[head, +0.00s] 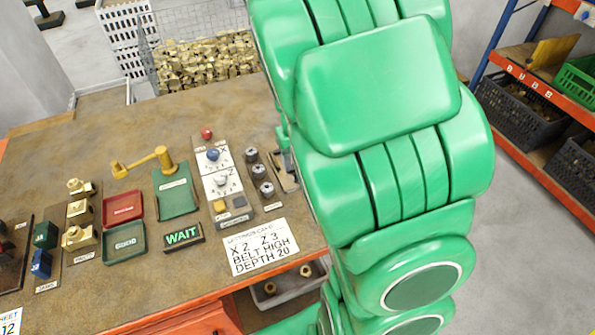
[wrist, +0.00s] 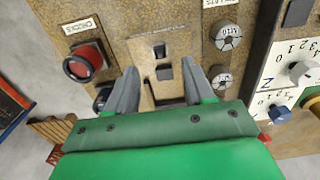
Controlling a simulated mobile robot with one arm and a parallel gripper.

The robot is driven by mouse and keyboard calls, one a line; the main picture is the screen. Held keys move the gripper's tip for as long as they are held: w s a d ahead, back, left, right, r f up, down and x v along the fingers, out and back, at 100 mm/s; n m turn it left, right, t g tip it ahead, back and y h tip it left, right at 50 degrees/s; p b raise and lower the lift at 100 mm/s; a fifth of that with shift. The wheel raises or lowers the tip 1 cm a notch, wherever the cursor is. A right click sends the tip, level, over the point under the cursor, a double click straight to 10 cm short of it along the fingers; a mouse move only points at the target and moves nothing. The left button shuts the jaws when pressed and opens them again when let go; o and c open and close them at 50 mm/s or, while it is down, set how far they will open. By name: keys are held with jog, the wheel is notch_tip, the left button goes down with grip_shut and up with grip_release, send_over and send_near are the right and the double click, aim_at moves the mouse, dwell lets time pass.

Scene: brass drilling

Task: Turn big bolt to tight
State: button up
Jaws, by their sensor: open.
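In the wrist view my gripper (wrist: 162,78) is open, its two grey fingers apart with nothing held between them. A beige plate (wrist: 150,60) with a dark slot and a small dark square block (wrist: 164,73) lies beyond and between the fingertips. I cannot make out for certain which part is the big bolt; the fingers and the green gripper body hide some of this area.
A red round part in a dark ring (wrist: 86,62) is left of the fingers. Round grey collets (wrist: 225,36) and a dial panel (wrist: 285,80) are to the right. The bench (head: 110,110) also holds red and green trays (head: 125,243), a WAIT sign (head: 182,237) and brass parts (head: 80,236).

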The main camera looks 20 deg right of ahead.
aim_at(297, 177)
jog(key=shift+f, duration=2.65)
grip_shut()
